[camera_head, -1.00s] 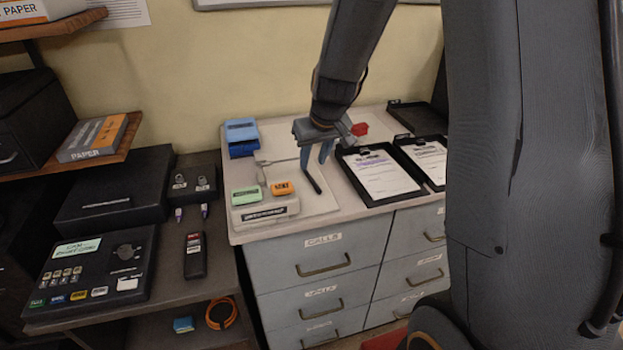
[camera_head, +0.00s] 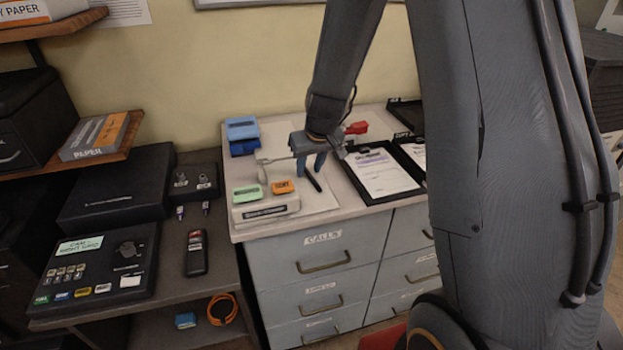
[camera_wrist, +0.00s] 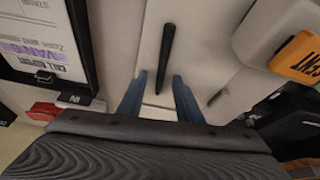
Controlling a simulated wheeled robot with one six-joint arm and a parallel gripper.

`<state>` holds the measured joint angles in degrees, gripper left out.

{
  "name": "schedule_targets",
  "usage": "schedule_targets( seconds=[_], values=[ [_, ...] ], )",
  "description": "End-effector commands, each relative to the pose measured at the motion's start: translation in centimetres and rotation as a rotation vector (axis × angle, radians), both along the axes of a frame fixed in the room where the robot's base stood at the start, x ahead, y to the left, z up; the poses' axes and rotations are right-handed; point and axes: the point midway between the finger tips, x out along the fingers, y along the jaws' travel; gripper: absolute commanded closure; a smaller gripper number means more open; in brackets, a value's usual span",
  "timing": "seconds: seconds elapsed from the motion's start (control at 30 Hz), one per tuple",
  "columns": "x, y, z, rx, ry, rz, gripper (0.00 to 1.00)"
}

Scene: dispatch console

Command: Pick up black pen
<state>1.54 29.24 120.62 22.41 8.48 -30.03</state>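The black pen (camera_head: 312,180) lies on the light cabinet top, between the white base with green and orange buttons and the clipboard. My gripper (camera_head: 309,168) is above the cabinet top, pointing down, close to the pen's far end. The pen lines up with the gap between the fingers.
A clipboard (camera_head: 381,174) with paper lies right of the pen. The white button base (camera_head: 266,210) stands to the left. A red object (camera_head: 357,127) lies behind the gripper. Blue boxes (camera_head: 242,130) stand at the back left. Grey drawers (camera_head: 320,262) are below.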

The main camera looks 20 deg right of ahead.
Motion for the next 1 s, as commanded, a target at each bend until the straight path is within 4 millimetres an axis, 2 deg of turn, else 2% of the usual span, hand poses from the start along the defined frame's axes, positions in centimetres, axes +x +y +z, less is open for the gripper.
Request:
schedule_targets(
  seconds=[0.07,0.27,0.77,1.0],
  values=[
    [0.0,0.0,-0.1,0.0,0.0,0.0,0.68],
    [0.0,0.0,-0.1,0.0,0.0,0.0,1.0],
    [0.0,0.0,0.2,0.0,0.0,0.0,1.0],
    [0.1,0.0,3.8,-0.001,-0.005,0.003,1.0]
  ],
)
